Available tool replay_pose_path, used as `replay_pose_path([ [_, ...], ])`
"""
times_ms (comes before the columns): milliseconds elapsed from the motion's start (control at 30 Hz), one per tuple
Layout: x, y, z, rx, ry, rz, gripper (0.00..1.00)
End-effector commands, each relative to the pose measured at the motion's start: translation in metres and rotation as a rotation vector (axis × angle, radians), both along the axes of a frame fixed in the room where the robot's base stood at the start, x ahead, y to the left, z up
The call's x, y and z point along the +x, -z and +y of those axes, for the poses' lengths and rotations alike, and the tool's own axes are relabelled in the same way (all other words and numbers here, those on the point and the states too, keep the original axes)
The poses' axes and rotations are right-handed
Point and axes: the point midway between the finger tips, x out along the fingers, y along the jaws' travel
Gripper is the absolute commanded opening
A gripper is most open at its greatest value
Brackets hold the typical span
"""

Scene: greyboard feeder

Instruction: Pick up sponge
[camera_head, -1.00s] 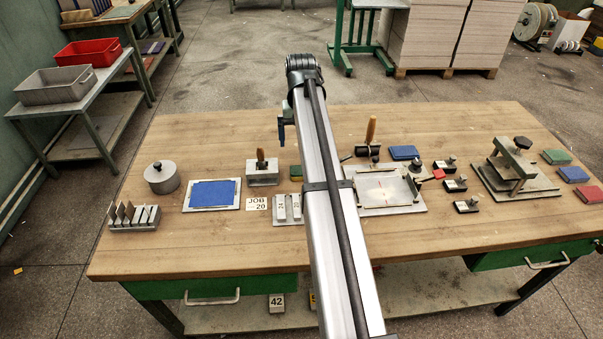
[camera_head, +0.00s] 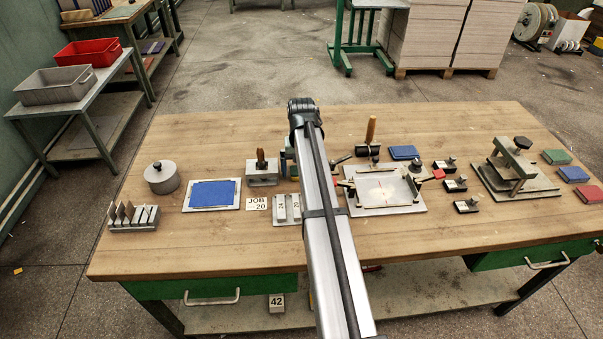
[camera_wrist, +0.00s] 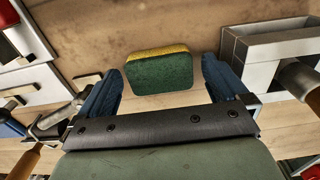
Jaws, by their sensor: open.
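The sponge (camera_wrist: 160,72), dark green with a yellow layer, lies on the wooden table in the wrist view. It appears between the blue fingers of my gripper (camera_wrist: 162,70), with a gap on each side. My gripper is open and empty. The frame does not show clearly how far above the sponge the fingertips are. In the head view my arm reaches over the table and mostly hides the gripper and the sponge's place.
A grey metal holder (camera_head: 263,178) with a wooden-handled tool stands left of my arm; it also shows at right in the wrist view (camera_wrist: 270,47). A metal plate fixture (camera_head: 408,207) stands right of the arm. A numbered grey block holder (camera_head: 287,221) lies nearer the front.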

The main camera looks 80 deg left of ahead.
Motion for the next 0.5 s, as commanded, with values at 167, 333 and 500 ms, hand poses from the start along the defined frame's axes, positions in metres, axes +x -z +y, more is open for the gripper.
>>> replay_pose_path([
  [167, -0.0001, 0.0058, 0.0002, 0.002, 0.000, 0.000, 1.00],
  [333, -0.0001, 0.0056, 0.0002, 0.002, 0.000, 0.000, 0.94],
  [500, 0.0000, 0.0055, 0.0002, 0.001, 0.000, 0.000, 0.78],
])
